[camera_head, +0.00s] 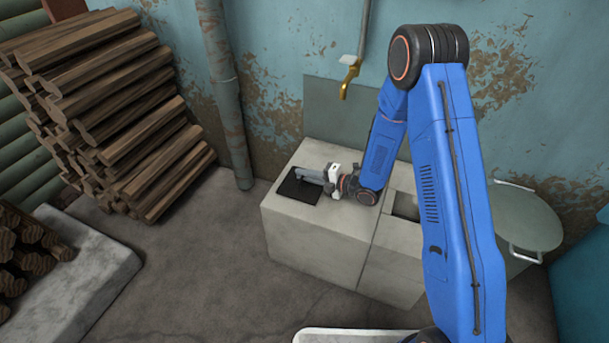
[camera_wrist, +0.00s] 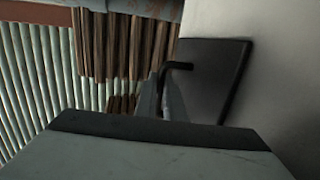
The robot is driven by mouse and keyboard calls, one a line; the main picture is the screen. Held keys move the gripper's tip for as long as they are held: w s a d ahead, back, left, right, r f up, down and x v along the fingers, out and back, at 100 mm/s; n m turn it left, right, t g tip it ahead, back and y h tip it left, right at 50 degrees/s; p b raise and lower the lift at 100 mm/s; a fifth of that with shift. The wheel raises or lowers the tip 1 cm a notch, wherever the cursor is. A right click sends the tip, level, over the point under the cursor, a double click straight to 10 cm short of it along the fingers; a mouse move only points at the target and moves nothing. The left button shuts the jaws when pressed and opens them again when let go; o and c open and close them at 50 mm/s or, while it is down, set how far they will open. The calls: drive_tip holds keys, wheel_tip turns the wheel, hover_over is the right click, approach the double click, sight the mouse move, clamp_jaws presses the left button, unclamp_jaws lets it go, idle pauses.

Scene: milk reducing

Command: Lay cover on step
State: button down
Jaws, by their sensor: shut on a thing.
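The cover, a dark square plate (camera_head: 298,189), is at the left end of the pale concrete step's top (camera_head: 292,208) in the head view. It looks flat on or very close to the surface; I cannot tell if it touches all round. In the wrist view the dark plate (camera_wrist: 220,75) shows against the pale step (camera_wrist: 285,60), with a bent black handle (camera_wrist: 180,66) on it. My gripper (camera_head: 322,178) reaches in from the right, low over the cover. Its fingers (camera_wrist: 165,98) are shut at the handle, whose gripped part is hidden.
A brass tap (camera_head: 348,78) hangs from the wall behind the step. A square opening (camera_head: 406,205) lies right of my gripper. A round grey-green lid or table (camera_head: 525,217) stands farther right. Stacked firewood (camera_head: 110,110) is at left, with clear floor (camera_head: 200,260) between.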

drive_tip(key=shift+f, duration=0.1)
drive_tip(key=c, duration=1.8)
unclamp_jaws()
drive_tip(key=shift+c, duration=0.2)
drive_tip(key=shift+d, duration=0.1)
drive_tip(key=v, duration=1.2)
drive_tip(key=shift+w+r, duration=0.1)
drive_tip(key=shift+r, duration=0.1)
